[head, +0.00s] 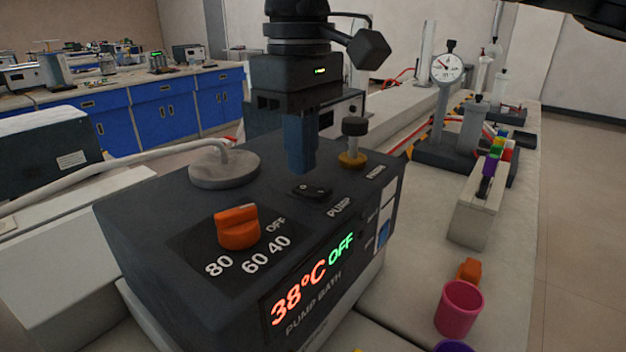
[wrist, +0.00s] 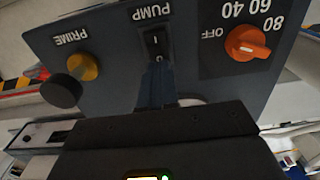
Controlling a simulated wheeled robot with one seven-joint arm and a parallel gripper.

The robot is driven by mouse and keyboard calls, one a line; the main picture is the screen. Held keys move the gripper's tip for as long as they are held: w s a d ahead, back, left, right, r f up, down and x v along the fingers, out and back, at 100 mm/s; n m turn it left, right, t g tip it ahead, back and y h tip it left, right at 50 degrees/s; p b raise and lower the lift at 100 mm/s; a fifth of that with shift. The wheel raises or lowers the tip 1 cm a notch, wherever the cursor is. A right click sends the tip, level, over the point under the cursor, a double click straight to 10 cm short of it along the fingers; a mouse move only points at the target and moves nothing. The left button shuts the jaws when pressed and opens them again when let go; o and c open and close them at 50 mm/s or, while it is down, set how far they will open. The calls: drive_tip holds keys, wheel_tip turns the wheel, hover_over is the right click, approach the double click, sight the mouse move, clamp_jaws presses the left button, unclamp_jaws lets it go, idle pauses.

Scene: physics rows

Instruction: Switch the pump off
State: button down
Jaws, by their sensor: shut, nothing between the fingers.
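The dark pump bath has a black rocker switch (head: 312,191) marked PUMP on its top face. The switch also shows in the wrist view (wrist: 154,42), with its I and O marks visible. My gripper (head: 302,170) is shut and empty, pointing down just behind the switch in the head view. In the wrist view its blue fingers (wrist: 158,80) reach close to the O end; I cannot tell whether they touch. The display (head: 312,280) reads 38°C in red and OFF in green.
An orange dial (head: 238,228) and a brass PRIME knob with a black top (head: 353,143) flank the switch. A pale hose fitting (head: 225,167) is on the far left of the top. A pink cup (head: 459,307) stands on the bench at right.

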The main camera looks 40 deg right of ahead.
sight(303, 186)
wheel_tip(303, 186, up, 5)
drive_tip(key=p, duration=0.2)
drive_tip(key=shift+r+p, duration=0.15)
drive_tip(key=shift+p, duration=0.2)
idle(0.6)
